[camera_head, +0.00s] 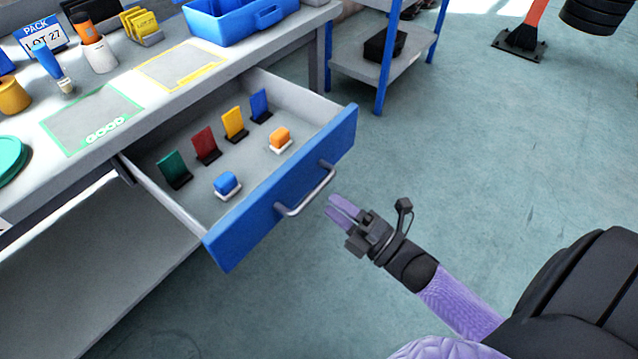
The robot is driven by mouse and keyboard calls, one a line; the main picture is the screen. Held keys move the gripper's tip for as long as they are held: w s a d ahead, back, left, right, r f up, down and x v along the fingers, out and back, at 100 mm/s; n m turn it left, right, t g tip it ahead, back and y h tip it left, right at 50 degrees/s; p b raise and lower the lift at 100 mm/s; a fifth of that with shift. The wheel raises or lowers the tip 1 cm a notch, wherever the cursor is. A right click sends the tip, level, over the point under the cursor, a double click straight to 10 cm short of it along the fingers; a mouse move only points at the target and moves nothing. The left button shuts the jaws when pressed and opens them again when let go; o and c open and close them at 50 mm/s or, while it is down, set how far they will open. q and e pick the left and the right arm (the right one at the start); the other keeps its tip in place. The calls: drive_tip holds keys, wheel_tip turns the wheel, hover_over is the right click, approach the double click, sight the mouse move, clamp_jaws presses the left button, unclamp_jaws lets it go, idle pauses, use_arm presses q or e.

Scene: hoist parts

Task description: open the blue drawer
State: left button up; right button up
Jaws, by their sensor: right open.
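The blue drawer (262,222) is pulled out from under the workbench, and its inside shows. A silver bar handle (310,192) is fixed to its blue front. My right gripper (342,208) is open and empty, just to the right of the handle and apart from it. Inside the drawer stand green, red, yellow and blue upright cards (205,146) in dark bases. A blue block (226,184) and an orange block (280,138) sit there on small white bases. My left gripper is not in view.
The workbench top (125,75) holds a blue bin (235,22), a PACK LOT 27 sign (40,35), bottles and a yellow rack. A blue-framed shelf (385,70) stands at the back.

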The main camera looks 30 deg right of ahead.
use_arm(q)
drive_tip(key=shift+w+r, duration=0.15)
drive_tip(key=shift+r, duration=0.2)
use_arm(e)
drive_tip(key=v, duration=0.4)
drive_tip(key=shift+s+d+f, duration=0.1)
drive_tip(key=shift+s+d, duration=0.05)
drive_tip(key=shift+s, duration=0.2)
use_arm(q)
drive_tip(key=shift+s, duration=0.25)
use_arm(e)
drive_tip(key=s+f+m+g+h+p, duration=0.7)
drive_tip(key=s+f+m+g+p, duration=0.3)
drive_tip(key=s+f+m, duration=0.4)
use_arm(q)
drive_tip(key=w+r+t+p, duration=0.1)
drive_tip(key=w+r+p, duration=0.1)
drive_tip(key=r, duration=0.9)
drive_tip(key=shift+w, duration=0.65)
use_arm(e)
drive_tip(key=s+a+f+m+g, duration=0.1)
drive_tip(key=s+g, duration=0.3)
drive_tip(key=s, duration=0.5)
drive_tip(key=s+f+m+g, duration=0.3)
drive_tip(key=s+m+g, duration=0.1)
drive_tip(key=s, duration=0.5)
drive_tip(key=shift+s+a+g+h, duration=0.3)
drive_tip(key=shift+a+g, duration=0.1)
drive_tip(key=shift+g, duration=0.3)
